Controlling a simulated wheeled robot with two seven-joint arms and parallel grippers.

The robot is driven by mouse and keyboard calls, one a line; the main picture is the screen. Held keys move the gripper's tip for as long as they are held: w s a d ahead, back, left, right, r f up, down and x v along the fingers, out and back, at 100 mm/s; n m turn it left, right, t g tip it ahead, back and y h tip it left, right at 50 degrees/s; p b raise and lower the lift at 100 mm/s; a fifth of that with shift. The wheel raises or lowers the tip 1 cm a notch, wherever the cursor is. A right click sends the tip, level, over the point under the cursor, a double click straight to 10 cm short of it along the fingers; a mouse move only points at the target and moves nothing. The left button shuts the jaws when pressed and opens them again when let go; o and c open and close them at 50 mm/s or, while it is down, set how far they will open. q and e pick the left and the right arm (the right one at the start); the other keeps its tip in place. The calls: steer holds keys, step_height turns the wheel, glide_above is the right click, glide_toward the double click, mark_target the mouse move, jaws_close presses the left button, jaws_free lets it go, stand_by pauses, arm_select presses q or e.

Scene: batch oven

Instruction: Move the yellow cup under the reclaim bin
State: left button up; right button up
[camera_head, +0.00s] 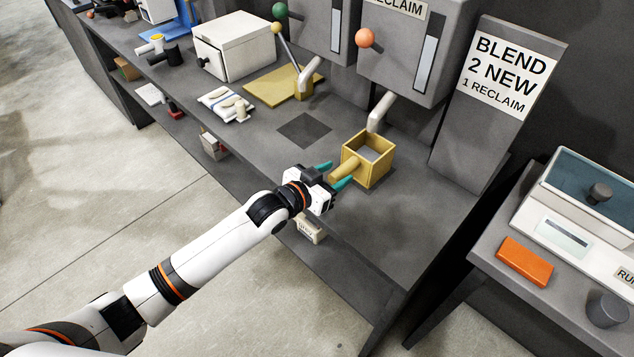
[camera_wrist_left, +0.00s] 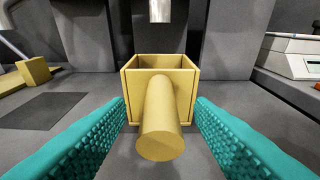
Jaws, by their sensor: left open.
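The yellow cup (camera_head: 379,168) is a square, open-topped box with a round handle. It stands upright on the bench below the spout of the bin labelled RECLAIM (camera_head: 405,45), with greyish contents visible inside. In the left wrist view the cup (camera_wrist_left: 188,88) is straight ahead, its handle pointing at the camera. My left gripper (camera_head: 332,174) is open, with its teal fingers on either side of the handle; in the wrist view (camera_wrist_left: 160,118) gaps show between the handle and both fingers. My right gripper is in neither view.
A dark square (camera_head: 304,130) marks the bench left of the cup, under the other bin. A yellow plate (camera_head: 270,86) and a white box (camera_head: 235,45) are further left. The BLEND sign panel (camera_head: 492,110) stands right of the cup. An orange block (camera_head: 524,262) lies on the right table.

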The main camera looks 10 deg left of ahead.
arm_select(q)
steer(key=b+v, duration=0.1)
steer(key=v, duration=1.1)
steer(key=w+a+f+n+y, duration=0.1)
steer(key=a+f+y, duration=0.15)
steer(key=f, duration=0.55)
steer(key=w+a+f+n+y, duration=0.15)
steer(key=a+f, duration=0.25)
steer(key=f, duration=0.4)
steer(key=s+a+f+n+g+y, duration=0.1)
steer(key=s+a+f+g, duration=0.1)
steer(key=s+f, duration=0.35)
steer(key=s+a+f+g+y, duration=0.1)
steer(key=s+a+f, duration=0.1)
steer(key=f, duration=0.7)
steer(key=s+a+f+n+g+y, duration=0.1)
steer(key=s+a+f+g+y, duration=0.2)
steer(key=f, duration=0.4)
steer(key=s+f+g, duration=0.1)
steer(key=s+f, duration=0.4)
steer(key=s, duration=0.6)
steer(key=s+f+g, duration=0.2)
steer(key=s+f, duration=0.3)
steer(key=s, duration=0.6)
steer(key=s+d+f+g, duration=0.1)
steer(key=s+f+g, duration=0.1)
steer(key=s+f, duration=0.4)
steer(key=s, duration=0.5)
